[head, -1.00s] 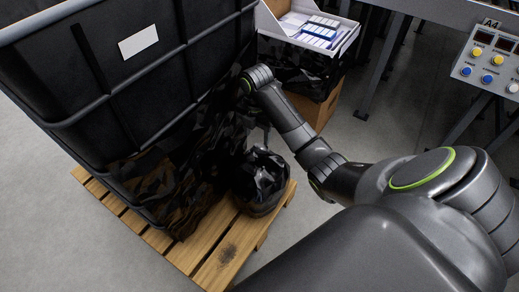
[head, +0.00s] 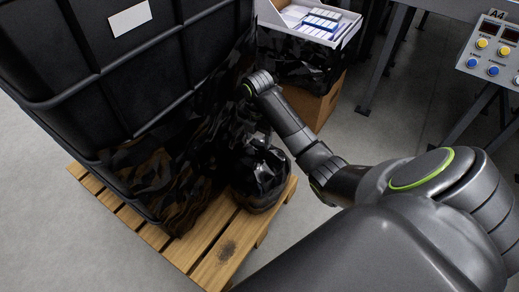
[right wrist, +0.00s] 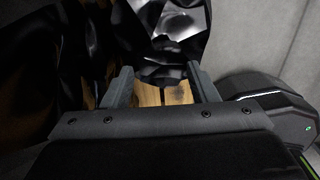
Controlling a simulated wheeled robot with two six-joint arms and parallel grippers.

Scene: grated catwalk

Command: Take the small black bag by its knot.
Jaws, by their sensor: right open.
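The small black bag (head: 261,178) is glossy and crumpled. It sits on the right corner of a wooden pallet (head: 214,258), beside a big black container. My right gripper (right wrist: 160,86) is open, its two grey fingers apart in the right wrist view. The bag's shiny side (right wrist: 182,30) shows beyond the fingertips, at the top of that view. Pallet boards show between the fingers, and nothing is held. In the head view my right wrist is above and behind the bag. The knot is not clear in either view. My left gripper is in neither view.
The tall black container (head: 110,80), with camouflage-like dark sheeting at its lower part, stands close left of the bag. A cardboard box (head: 312,100) with a dark liner and a white tray (head: 318,22) is behind. A button panel (head: 492,48) is at right. Grey floor is clear at left.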

